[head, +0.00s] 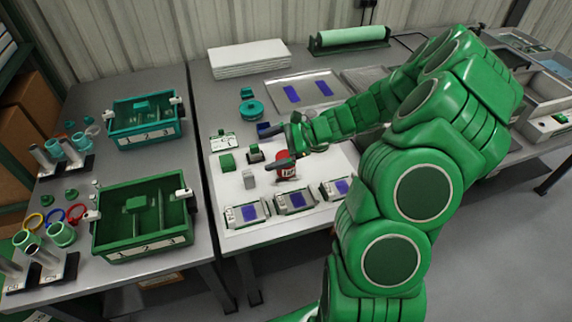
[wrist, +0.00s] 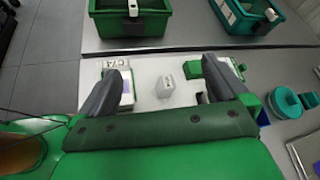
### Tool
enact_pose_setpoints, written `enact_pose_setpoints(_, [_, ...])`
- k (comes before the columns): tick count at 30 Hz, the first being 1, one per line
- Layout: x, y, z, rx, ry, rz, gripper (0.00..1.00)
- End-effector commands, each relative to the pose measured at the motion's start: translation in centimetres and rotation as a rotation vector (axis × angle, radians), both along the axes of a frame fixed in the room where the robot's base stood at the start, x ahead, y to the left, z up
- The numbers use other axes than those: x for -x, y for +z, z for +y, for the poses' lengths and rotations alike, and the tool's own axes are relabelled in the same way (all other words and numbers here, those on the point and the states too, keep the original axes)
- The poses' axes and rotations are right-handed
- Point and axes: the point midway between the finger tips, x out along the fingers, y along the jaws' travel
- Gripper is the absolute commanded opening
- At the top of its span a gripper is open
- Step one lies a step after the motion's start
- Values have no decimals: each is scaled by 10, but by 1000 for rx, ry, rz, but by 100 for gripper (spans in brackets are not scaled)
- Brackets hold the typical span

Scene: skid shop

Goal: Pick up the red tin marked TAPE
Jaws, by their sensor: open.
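The red tin (head: 287,170) stands on the white mat of the middle table, with part of a white label showing. My gripper (head: 277,146) is over the mat just by the tin, its dark fingers spread apart and pointing left. The near finger crosses in front of the tin's top in the head view, so I cannot tell whether they touch. In the wrist view the fingers (wrist: 165,68) are open, with a grey block (wrist: 164,88) beyond them. The tin does not show there.
Around the tin are the grey block (head: 249,179), green blocks (head: 227,162) and trays with blue pads (head: 295,201). A green crate (head: 143,252) and a teal crate (head: 112,141) stand on the left table. White sheets (head: 247,58) lie at the back.

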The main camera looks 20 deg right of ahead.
Motion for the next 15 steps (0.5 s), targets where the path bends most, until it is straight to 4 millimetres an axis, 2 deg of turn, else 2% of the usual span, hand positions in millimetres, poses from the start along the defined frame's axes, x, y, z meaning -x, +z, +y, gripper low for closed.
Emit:
enact_pose_setpoints(1, [-5,-12,-10,-19,-42,25,100])
enact_pose_setpoints(9, [-28,-69,-66,-111,-279,148,100])
enact_pose_setpoints(15, [-34,-110,-105,-162,-428,229,100])
